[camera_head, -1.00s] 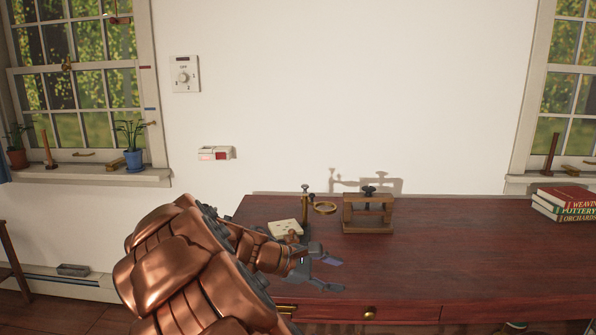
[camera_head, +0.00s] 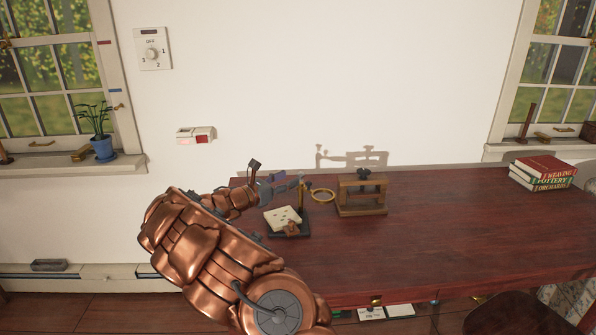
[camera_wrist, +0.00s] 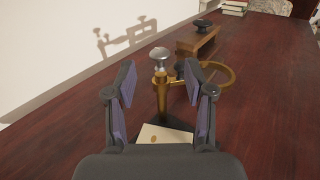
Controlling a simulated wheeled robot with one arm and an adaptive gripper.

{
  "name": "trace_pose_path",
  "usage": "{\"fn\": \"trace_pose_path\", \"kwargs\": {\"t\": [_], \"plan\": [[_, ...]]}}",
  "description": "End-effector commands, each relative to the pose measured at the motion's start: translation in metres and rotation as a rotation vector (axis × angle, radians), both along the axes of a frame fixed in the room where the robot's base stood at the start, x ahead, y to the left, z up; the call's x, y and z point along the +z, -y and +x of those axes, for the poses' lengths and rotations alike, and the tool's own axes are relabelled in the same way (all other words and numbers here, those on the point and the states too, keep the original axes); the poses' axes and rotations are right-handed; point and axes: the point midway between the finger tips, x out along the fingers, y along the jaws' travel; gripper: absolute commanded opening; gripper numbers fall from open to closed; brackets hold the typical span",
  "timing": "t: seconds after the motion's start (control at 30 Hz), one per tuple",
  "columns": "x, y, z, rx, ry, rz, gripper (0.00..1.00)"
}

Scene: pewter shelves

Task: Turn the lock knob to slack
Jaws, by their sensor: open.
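A slim brass stand (camera_wrist: 162,100) rises from the desk, with a round silvery knob (camera_wrist: 159,54) at its top and a brass ring (camera_wrist: 232,76) out to its right. In the head view the ring (camera_head: 322,195) shows, while the knob is hard to make out behind my fingers. My gripper (camera_wrist: 160,80) is open, its two purple-padded fingers on either side of the stand in the wrist view, the knob just beyond the tips. No contact is visible. In the head view my gripper (camera_head: 288,184) reaches the stand from the left. No knob markings are legible.
A wooden frame with a black knob (camera_head: 363,174) stands right of the ring. A cream board (camera_head: 283,218) lies at the stand's foot. Books (camera_head: 543,172) are stacked at the far right.

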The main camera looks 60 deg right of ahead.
Motion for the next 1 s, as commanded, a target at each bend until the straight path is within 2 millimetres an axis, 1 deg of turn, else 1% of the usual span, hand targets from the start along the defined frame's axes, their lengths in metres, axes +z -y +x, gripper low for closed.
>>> {"fn": "trace_pose_path", "kwargs": {"t": [0.2, 0.43, 0.6, 0.87, 0.9, 1.0], "plan": [[-0.001, 0.029, -0.008, -0.002, 0.002, 0.004, 0.53], [-0.001, 0.054, -0.014, -0.002, 0.003, 0.003, 0.53], [-0.001, 0.062, -0.016, -0.002, 0.002, 0.001, 0.53], [0.0, 0.063, -0.017, -0.003, 0.002, 0.001, 0.53], [0.0, 0.063, -0.017, -0.003, 0.002, 0.001, 0.52], [0.0, 0.063, -0.017, -0.003, 0.002, 0.001, 0.42]]}}
